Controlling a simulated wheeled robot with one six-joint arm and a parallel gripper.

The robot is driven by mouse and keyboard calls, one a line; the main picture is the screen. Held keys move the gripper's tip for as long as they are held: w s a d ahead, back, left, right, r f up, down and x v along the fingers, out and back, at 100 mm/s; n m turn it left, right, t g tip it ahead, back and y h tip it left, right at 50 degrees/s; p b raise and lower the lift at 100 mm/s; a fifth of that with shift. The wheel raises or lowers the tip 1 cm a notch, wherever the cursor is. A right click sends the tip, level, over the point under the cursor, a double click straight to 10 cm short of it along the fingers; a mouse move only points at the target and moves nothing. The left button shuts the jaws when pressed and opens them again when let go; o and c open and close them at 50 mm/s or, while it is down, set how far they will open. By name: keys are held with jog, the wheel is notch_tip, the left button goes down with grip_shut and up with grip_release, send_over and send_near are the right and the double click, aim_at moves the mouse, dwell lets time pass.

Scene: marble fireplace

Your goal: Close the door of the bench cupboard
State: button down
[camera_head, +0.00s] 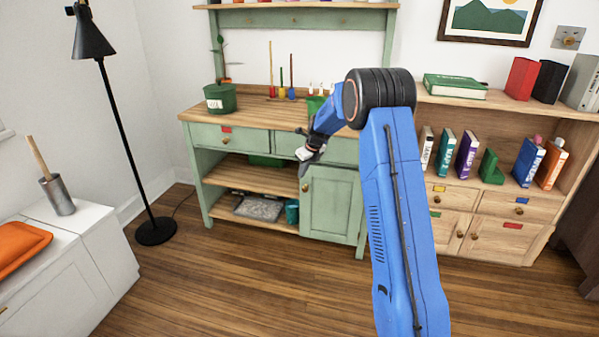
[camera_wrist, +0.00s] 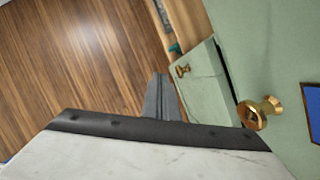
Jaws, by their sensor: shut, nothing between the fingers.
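The bench cupboard is part of a green workbench with a wooden top (camera_head: 240,112). Its green door (camera_head: 335,205) is at the lower right, partly behind my arm; its brass knob (camera_head: 305,187) is on the left side. In the wrist view the door (camera_wrist: 206,85) shows a narrow dark gap along its edge beside the drawer front, so it looks slightly ajar; how far I cannot tell. My gripper (camera_head: 304,170) is shut and empty, in front of the bench near the door's upper left corner. In the wrist view its fingers (camera_wrist: 160,82) point toward the door's knob side (camera_wrist: 183,71). Contact is unclear.
A drawer knob (camera_wrist: 260,112) is close to my gripper. Open shelves left of the door hold a grey tray (camera_head: 259,208) and a teal cup (camera_head: 292,212). A black lamp (camera_head: 110,130) stands left, and a wooden bookcase (camera_head: 480,200) right. The floor in front is clear.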

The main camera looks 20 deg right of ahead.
jog(key=s+a+r, duration=0.2)
jog(key=s+r, duration=0.2)
jog(key=r, duration=0.5)
jog(key=s+a+r+n, duration=0.2)
jog(key=s+r+n, duration=0.3)
jog(key=s, duration=0.5)
jog(key=s+a+r+n+h, duration=0.1)
jog(key=s+a+r+n, duration=0.1)
jog(key=s+r+n, duration=0.5)
jog(key=s+a+r+n, duration=0.2)
jog(key=s+n, duration=0.1)
jog(key=s, duration=0.9)
jog(key=s+f+n, duration=0.3)
jog(key=s+n, duration=0.5)
jog(key=s, duration=0.7)
jog(key=s+f+n+h, duration=0.1)
jog(key=s+n, duration=0.6)
jog(key=s, duration=0.9)
jog(key=shift+a+f+n+t, duration=0.35)
jog(key=shift+f+n+t, duration=0.05)
jog(key=shift+f, duration=0.5)
jog(key=shift+s, duration=0.1)
